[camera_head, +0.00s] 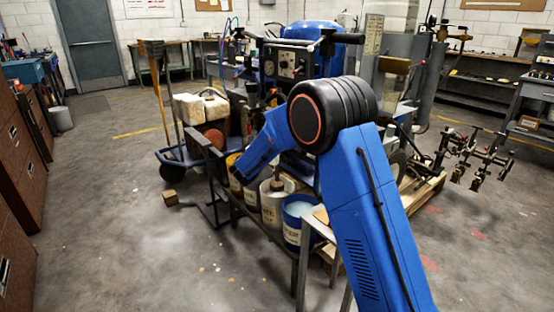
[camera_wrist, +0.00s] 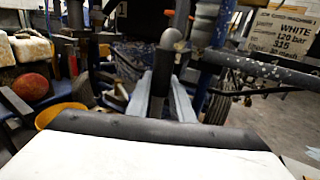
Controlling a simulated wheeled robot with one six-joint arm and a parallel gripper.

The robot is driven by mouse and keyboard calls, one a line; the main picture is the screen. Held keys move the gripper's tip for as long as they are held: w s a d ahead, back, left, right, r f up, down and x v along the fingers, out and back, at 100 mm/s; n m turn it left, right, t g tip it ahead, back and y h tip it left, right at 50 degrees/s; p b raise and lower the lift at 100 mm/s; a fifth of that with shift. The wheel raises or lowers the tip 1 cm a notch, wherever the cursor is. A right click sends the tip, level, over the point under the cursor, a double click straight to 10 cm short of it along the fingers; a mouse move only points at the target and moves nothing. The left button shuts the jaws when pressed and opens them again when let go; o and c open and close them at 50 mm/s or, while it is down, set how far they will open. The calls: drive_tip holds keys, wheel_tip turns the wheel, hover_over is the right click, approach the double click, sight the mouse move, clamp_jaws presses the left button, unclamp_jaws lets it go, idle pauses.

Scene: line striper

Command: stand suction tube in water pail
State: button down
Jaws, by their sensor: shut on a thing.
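My gripper (camera_wrist: 162,90) is shut on the suction tube (camera_wrist: 161,72), a dark upright tube with a grey rounded elbow on top, seen between the two pale fingers in the wrist view. The tube's lower end is hidden there. In the head view my blue arm reaches down over the row of pails, and its bulk hides the gripper's fingers. The water pail (camera_head: 293,233) is blue with a pale label and bluish liquid, at the right end of the row. A dark upright piece shows above the white pail (camera_head: 272,209); I cannot tell if it is the held tube.
A yellow pail (camera_head: 233,176) stands left of the white one; its rim also shows in the wrist view (camera_wrist: 46,115). The striper's blue tank (camera_head: 312,31) and control box (camera_head: 292,64) rise behind. A metal-legged stand (camera_head: 306,238) is close by on the right.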

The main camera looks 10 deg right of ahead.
wheel_tip(320, 180, up, 5)
drive_tip(key=shift+r, duration=0.2)
drive_tip(key=shift+s+d, duration=0.25)
drive_tip(key=shift+s, duration=0.1)
drive_tip(key=s+d+f+m+g+h, duration=0.35)
drive_tip(key=s+d, duration=0.35)
drive_tip(key=s, duration=0.5)
wheel_tip(320, 180, down, 24)
drive_tip(key=shift+s+r, duration=0.15)
drive_tip(key=shift+r, duration=0.1)
idle(1.0)
drive_tip(key=shift+h, duration=0.25)
drive_tip(key=c, duration=1.5)
unclamp_jaws()
